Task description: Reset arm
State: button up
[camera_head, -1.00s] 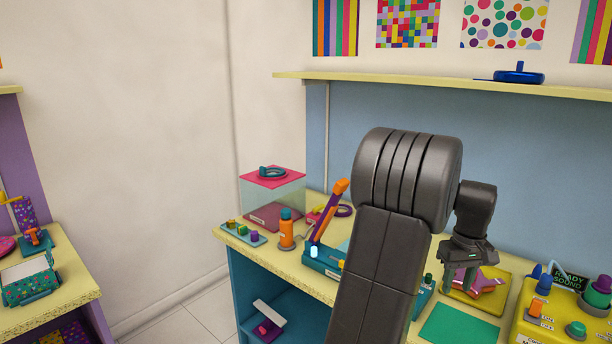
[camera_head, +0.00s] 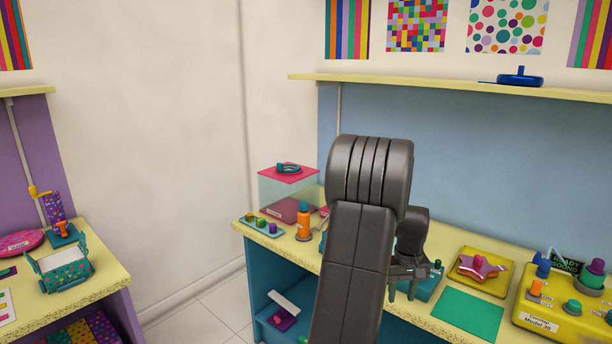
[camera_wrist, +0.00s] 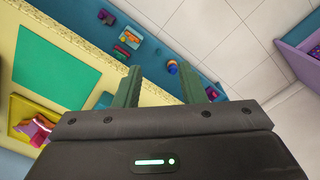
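My gripper (camera_head: 402,284) hangs in front of the blue-walled workbench, near its front edge, partly hidden behind my dark arm. In the wrist view my gripper (camera_wrist: 160,88) has its two green fingers well apart with nothing between them. Below the fingers are the bench's front edge and the open shelf. My arm stands upright in the middle of the head view and hides part of the bench top.
A green mat (camera_head: 467,314), a yellow tray (camera_head: 497,284) with a pink star-shaped thing (camera_head: 478,267), and a yellow machine (camera_head: 545,322) lie right of my gripper. A clear box (camera_head: 289,190) and an orange bottle (camera_head: 303,222) stand left. Floor (camera_head: 215,312) is free between benches.

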jog(key=shift+w+a+f, duration=0.2)
jog(key=shift+a+f, duration=0.35)
jog(key=shift+a, duration=0.35)
jog(key=shift+w+a+f, duration=0.2)
jog(key=shift+a+f, duration=0.3)
jog(key=shift+a, duration=0.4)
